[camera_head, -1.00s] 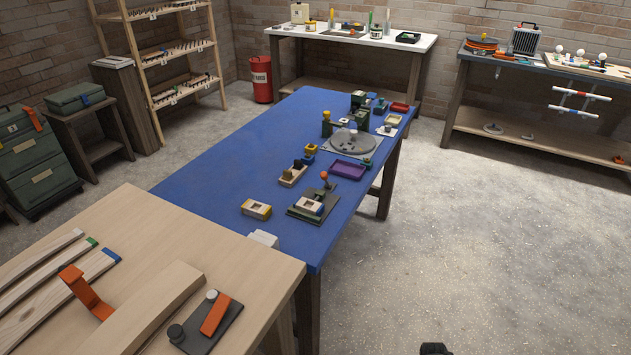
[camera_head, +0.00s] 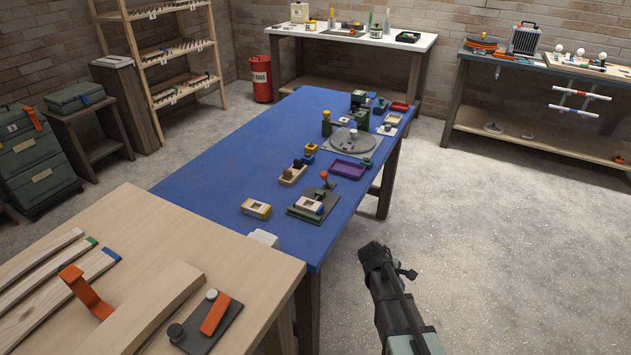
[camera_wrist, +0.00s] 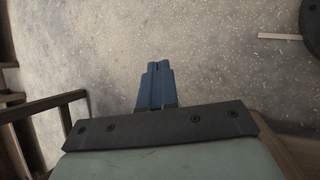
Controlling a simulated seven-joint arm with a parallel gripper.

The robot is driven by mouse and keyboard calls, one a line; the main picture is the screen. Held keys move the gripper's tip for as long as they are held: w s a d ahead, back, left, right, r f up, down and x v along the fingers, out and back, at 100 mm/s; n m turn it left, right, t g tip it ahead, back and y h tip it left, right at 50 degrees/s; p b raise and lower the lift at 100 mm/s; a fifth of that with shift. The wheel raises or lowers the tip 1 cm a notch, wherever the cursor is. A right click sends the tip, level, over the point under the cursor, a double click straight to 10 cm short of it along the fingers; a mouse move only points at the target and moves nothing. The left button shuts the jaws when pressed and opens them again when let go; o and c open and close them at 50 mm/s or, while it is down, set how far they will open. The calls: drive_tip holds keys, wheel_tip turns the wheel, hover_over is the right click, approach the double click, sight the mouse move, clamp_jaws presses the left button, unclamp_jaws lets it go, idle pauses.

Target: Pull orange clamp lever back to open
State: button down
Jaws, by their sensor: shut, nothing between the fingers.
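A small lever with an orange knob (camera_head: 324,174) stands upright on a dark fixture plate (camera_head: 346,196) near the right edge of the blue table. A pale block (camera_head: 308,206) lies at the front of that fixture. A flat orange bar (camera_head: 215,315) lies on a grey plate (camera_head: 232,325) on the wooden bench; whether it is a lever is unclear. My gripper (camera_head: 372,252) is over the floor to the right of the blue table, apart from the fixture. In the wrist view its blue fingers (camera_wrist: 158,85) are together and empty, with floor behind them.
The blue table (camera_head: 210,175) also carries a grey turntable (camera_head: 345,142), a purple tray (camera_head: 348,169) and several small blocks. The wooden bench (camera_head: 150,235) with an orange bracket (camera_head: 85,290) adjoins it at front left. The floor on the right is clear.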

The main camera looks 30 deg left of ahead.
drive_tip(key=w+a+r+n+t, duration=0.2)
drive_tip(key=a+r+n, duration=0.1)
drive_tip(key=a+r, duration=0.6)
drive_tip(key=w+a+r+n+t, duration=0.3)
drive_tip(key=a+r, duration=0.6)
drive_tip(key=s+a+r+n, duration=0.1)
drive_tip(key=a+r, duration=0.1)
drive_tip(key=a, duration=0.1)
drive_tip(key=s+a+r+n+t+y, duration=0.1)
drive_tip(key=a+r+n, duration=0.1)
drive_tip(key=a, duration=0.2)
drive_tip(key=s+a+r+n+t+y, duration=0.1)
drive_tip(key=s+a+r, duration=0.1)
drive_tip(key=a+r, duration=0.1)
drive_tip(key=shift+s+a+n, duration=0.1)
drive_tip(key=shift+a+n, duration=0.3)
drive_tip(key=shift+a, duration=0.05)
drive_tip(key=s+a+r+n+t+y, duration=0.1)
drive_tip(key=s+a+r+n, duration=0.2)
drive_tip(key=s+a, duration=0.2)
drive_tip(key=shift+a+n, duration=0.3)
drive_tip(key=shift+a, duration=0.8)
drive_tip(key=shift+w, duration=0.1)
